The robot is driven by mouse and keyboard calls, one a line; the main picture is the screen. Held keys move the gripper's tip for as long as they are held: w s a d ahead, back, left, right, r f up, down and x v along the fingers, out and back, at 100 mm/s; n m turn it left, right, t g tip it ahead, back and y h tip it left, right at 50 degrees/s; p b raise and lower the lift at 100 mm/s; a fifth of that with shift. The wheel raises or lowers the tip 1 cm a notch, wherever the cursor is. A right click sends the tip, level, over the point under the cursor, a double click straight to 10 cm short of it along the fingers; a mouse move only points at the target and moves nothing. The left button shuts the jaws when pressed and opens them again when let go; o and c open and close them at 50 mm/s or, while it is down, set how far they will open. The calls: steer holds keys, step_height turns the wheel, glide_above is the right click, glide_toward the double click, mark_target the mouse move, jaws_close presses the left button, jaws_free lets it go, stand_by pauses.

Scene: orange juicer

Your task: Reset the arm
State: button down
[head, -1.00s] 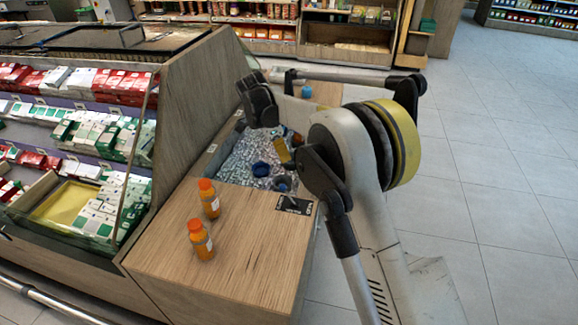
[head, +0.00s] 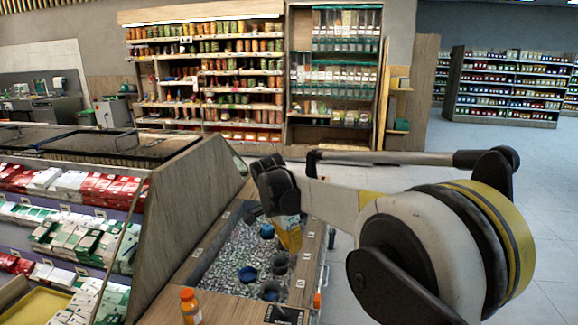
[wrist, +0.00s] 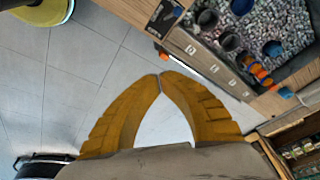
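My gripper (wrist: 160,78) has yellow-orange ridged fingers whose tips meet in the wrist view, with only floor showing in the gap behind them. It is shut and empty. In the head view its yellow fingers (head: 290,234) hang below the dark wrist part, over or beside the right side of the ice bin; the exact height cannot be told. My arm is bent, with its big pale and yellow joint at the right of the head view.
The ice bin (head: 226,268) holds several dark and blue cups or caps. An orange-capped bottle (head: 190,306) stands on the wooden counter at the bottom edge. A chilled display (head: 60,235) is at left, stocked shelves (head: 215,75) behind. Grey floor (head: 545,225) at right is open.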

steer(key=s+d+r+n+t+y, duration=0.1)
steer(key=s+d+r+n, duration=0.25)
steer(key=s+d, duration=0.35)
steer(key=s+d+r+n+t+y, duration=0.1)
steer(key=s+d+r+n, duration=0.1)
steer(key=s+d+r, duration=0.55)
steer(key=s+d+f+n+t, duration=0.1)
steer(key=s+f, duration=0.3)
steer(key=s, duration=0.4)
steer(key=s+d+f+n+t, duration=0.2)
steer(key=s+d+f+n, duration=0.1)
steer(key=s, duration=0.6)
steer(key=shift+s+f+n, duration=0.25)
steer(key=shift+f+n, duration=0.45)
steer(key=shift+n, duration=0.05)
